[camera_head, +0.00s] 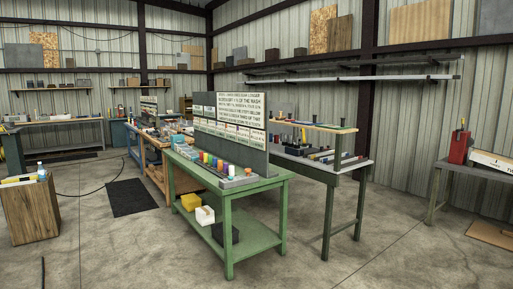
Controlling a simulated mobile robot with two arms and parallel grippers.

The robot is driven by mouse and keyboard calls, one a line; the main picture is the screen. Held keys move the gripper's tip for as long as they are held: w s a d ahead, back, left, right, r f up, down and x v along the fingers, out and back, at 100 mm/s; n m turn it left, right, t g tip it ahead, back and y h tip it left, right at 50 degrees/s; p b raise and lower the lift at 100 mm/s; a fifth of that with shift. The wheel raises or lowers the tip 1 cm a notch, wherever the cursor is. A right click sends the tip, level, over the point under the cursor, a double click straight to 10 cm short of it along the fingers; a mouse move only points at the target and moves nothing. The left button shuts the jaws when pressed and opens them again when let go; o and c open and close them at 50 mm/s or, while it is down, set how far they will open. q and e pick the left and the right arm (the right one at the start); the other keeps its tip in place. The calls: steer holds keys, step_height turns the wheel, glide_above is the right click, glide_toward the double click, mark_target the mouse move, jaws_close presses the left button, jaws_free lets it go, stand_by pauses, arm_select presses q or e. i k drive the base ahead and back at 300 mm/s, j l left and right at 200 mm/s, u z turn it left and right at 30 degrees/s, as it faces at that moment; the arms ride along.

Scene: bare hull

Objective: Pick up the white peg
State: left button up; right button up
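A row of small coloured pegs (205,158) stands on the green table (263,184), in front of an upright grey board with printed lines of text (232,115). Orange and other colours show in the row. Neither of my grippers is in view.
A yellow block (190,202), a white container (205,215) and a dark box (225,234) are on the green table's lower shelf. A wooden cabinet (30,212) stands at the left. A dark mat (132,198) lies on the floor. The concrete floor in front is mostly clear.

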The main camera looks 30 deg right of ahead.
mark_target(232, 168)
steer(key=i, duration=4.3)
steer(key=i+j+z, duration=0.1)
steer(key=i+z, duration=0.15)
steer(key=i, duration=0.3)
steer(key=i+j+z, duration=0.25)
steer(key=i, duration=0.3)
steer(key=i+j+z, duration=0.25)
steer(key=i, duration=0.25)
steer(key=i+j+z, duration=0.55)
steer(key=z, duration=1.25)
